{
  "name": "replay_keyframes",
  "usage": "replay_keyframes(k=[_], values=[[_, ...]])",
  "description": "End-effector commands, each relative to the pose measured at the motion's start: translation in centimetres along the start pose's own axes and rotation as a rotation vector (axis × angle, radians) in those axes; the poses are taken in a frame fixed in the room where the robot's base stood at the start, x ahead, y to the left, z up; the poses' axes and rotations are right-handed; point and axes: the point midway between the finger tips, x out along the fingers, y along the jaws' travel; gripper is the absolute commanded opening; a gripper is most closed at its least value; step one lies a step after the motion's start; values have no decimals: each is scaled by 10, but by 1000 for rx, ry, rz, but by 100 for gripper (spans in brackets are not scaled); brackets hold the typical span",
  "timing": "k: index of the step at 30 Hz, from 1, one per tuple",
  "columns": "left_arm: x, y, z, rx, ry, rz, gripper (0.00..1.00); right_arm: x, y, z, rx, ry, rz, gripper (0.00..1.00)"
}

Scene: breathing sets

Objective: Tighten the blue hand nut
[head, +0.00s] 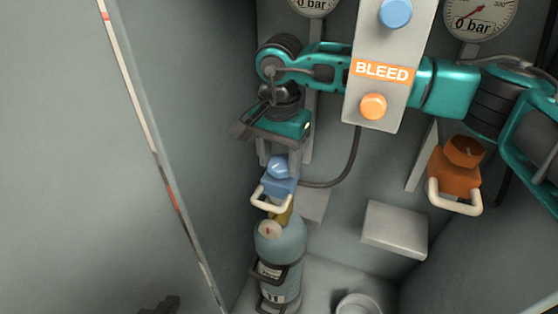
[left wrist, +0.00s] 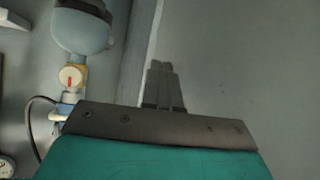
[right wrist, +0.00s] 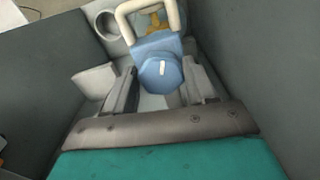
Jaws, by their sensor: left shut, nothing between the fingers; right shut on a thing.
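The blue hand nut (head: 277,167) is a round blue knob with a white mark. It sits on a blue connector (head: 281,186) with a white loop handle, above the valve of a grey-blue cylinder (head: 280,240). My right gripper (right wrist: 163,76) is shut on the blue hand nut, one finger on each side. It comes down from above in the head view, where the fingers are partly hidden. The nut (right wrist: 161,73) faces the right wrist camera. My left gripper (left wrist: 163,88) is shut and empty, low at the left beside a grey panel. Only its dark tip (head: 160,305) shows in the head view.
A grey panel (head: 375,45) with a BLEED label and blue and orange buttons hangs across my right arm. An orange connector (head: 455,178) with a white handle is at the right. A grey block (head: 395,228) and a cup (head: 358,304) sit low. Walls close in on both sides.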

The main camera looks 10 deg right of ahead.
Motion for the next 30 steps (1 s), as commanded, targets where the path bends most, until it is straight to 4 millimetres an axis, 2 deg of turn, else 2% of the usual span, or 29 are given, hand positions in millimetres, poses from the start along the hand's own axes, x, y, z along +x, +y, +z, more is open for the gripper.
replay_keyframes(k=[8,15,30], values=[[4,2,4,0,-3,6,0,0,1,-1,-212,2,-3,25],[5,2,-3,1,11,9,0,0,2,-1,-330,2,-2,25],[6,4,-2,1,10,12,0,-1,2,-2,-390,3,-2,25]])
